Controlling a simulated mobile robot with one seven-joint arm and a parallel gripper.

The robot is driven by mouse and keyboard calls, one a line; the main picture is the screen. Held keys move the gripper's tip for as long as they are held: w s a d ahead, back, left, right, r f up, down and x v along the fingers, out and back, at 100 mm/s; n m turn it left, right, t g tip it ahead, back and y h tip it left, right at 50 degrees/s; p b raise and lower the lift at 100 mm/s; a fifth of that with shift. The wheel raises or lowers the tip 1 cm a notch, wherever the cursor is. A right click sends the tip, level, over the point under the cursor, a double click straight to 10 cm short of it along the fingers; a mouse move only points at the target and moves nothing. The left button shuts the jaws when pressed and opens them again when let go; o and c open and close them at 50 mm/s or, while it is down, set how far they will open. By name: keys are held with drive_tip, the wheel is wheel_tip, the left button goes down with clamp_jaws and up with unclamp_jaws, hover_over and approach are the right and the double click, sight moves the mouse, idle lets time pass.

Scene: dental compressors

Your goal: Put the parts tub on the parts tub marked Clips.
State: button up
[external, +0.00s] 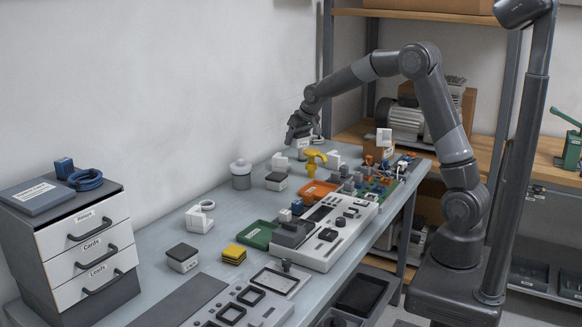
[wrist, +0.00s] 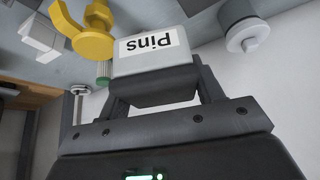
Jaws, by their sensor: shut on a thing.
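My gripper (external: 300,130) is above the far end of the bench, near the wall. It is shut on a parts tub (wrist: 153,62), a light grey box with a white label reading "Pins", held between the two fingers in the wrist view. The held tub (external: 303,144) shows small under the fingers in the external view. Two pale tubs with dark tops stand on the bench, one in the middle (external: 276,181) and one nearer the front (external: 183,258). I cannot read their labels, so I cannot tell which is marked Clips.
A grey lidded jar (external: 241,174) and a yellow clamp-like thing (external: 314,160) stand near my gripper. A white fixture (external: 325,235), green tray (external: 258,235) and orange tray (external: 317,193) crowd the right side. A drawer cabinet (external: 72,240) stands at left.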

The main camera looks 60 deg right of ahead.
drive_tip(key=d, duration=0.1)
drive_tip(key=s+d, duration=0.1)
drive_tip(key=shift+d+r, duration=0.15)
drive_tip(key=shift+d, duration=0.15)
hover_over(272, 173)
drive_tip(key=s+a, duration=0.1)
drive_tip(key=s, duration=0.1)
wheel_tip(272, 173, down, 7)
drive_tip(key=shift+f, duration=2)
drive_tip(key=shift+f, duration=0.1)
drive_tip(key=o, duration=1.1)
